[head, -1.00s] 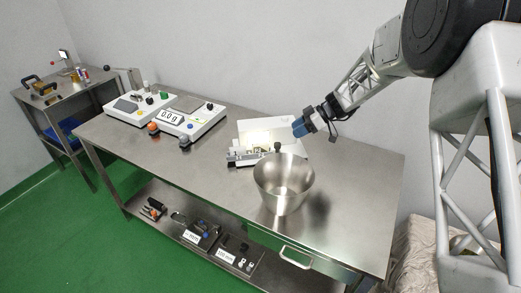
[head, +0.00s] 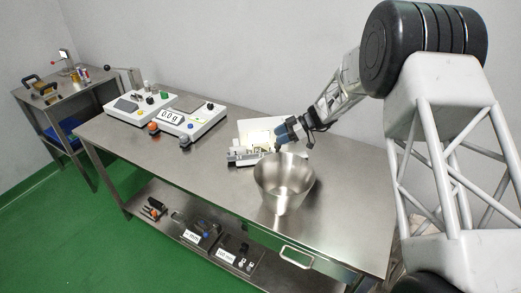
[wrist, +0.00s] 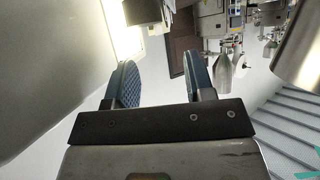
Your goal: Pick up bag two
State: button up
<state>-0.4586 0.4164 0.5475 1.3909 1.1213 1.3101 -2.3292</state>
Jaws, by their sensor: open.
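My gripper (head: 283,139) is over the white lit tray station on the bench in the head view. In the wrist view its two blue textured fingers (wrist: 160,82) stand apart with nothing held between them. I cannot pick out bag two. Small pale and yellowish items (head: 258,151) at the front of the station are too small to tell apart, and the gripper partly hides that area. The white station (head: 254,125) sits behind the steel bowl.
A steel bowl (head: 284,187) stands just in front of the station, close to the gripper; it also shows at right in the wrist view (wrist: 301,52). A scale reading 0.0 g (head: 190,121) and another white device (head: 125,107) are to the left. Bench space at right is clear.

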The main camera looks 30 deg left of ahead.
aim_at(261, 149)
jog(key=shift+x, duration=0.9)
jog(key=shift+x, duration=2.6)
jog(key=shift+a+r, duration=0.1)
jog(key=shift+r, duration=0.1)
grip_shut()
